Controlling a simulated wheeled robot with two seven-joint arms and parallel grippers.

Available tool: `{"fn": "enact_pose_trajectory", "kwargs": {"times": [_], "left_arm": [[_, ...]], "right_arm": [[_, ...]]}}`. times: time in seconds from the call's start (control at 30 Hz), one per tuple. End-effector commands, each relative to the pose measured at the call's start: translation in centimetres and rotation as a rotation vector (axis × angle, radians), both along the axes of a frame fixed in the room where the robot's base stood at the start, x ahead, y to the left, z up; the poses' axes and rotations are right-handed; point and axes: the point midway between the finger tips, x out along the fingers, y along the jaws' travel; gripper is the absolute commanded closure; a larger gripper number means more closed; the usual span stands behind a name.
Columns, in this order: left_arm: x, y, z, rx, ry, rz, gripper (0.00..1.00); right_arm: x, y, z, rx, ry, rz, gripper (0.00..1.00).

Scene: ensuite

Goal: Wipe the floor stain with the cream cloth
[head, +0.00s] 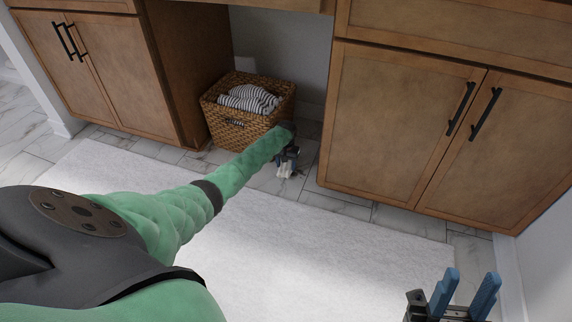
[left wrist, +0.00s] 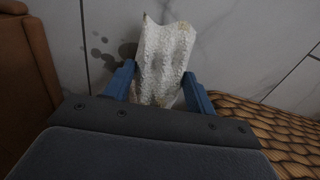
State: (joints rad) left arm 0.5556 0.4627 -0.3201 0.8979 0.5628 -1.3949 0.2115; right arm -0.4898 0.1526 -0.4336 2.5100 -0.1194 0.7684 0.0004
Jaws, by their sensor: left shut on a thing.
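My left gripper (left wrist: 158,88) is shut on the cream cloth (left wrist: 162,60), which hangs from between its blue fingers near the tiled floor. The cloth has a bumpy texture and a few brownish marks at its edges. The dark floor stain (left wrist: 103,55) shows as several grey-brown spots on the tiles, just left of the cloth; part of it is hidden behind the cloth. In the head view the left gripper (head: 287,160) and the cloth (head: 285,172) are in front of the wicker basket. My right gripper (head: 465,294) is open and empty at the lower right.
A wicker basket (head: 228,121) with a striped towel (head: 249,98) stands in the gap between two wooden cabinets (head: 385,130); it is close on the right in the left wrist view (left wrist: 265,125). A pale rug (head: 300,235) covers the floor in front.

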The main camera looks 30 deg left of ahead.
Motion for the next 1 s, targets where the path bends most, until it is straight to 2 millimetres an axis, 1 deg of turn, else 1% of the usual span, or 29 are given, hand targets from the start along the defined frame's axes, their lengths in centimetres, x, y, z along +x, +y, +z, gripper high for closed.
{"fn": "enact_pose_trajectory", "kwargs": {"times": [0.73,0.87,1.0], "left_arm": [[0.0,0.0,-1.2,0.0,0.0,0.0,0.63],[0.0,-0.1,-1.1,0.0,0.0,0.0,0.63],[0.2,-0.7,-0.9,-0.001,0.0,0.0,0.63]], "right_arm": [[0.0,0.0,-0.4,-0.001,0.0,0.0,0.64],[0.0,0.0,-0.3,-0.001,0.0,0.0,0.64],[0.0,0.0,0.3,-0.001,0.0,0.0,0.64]]}}
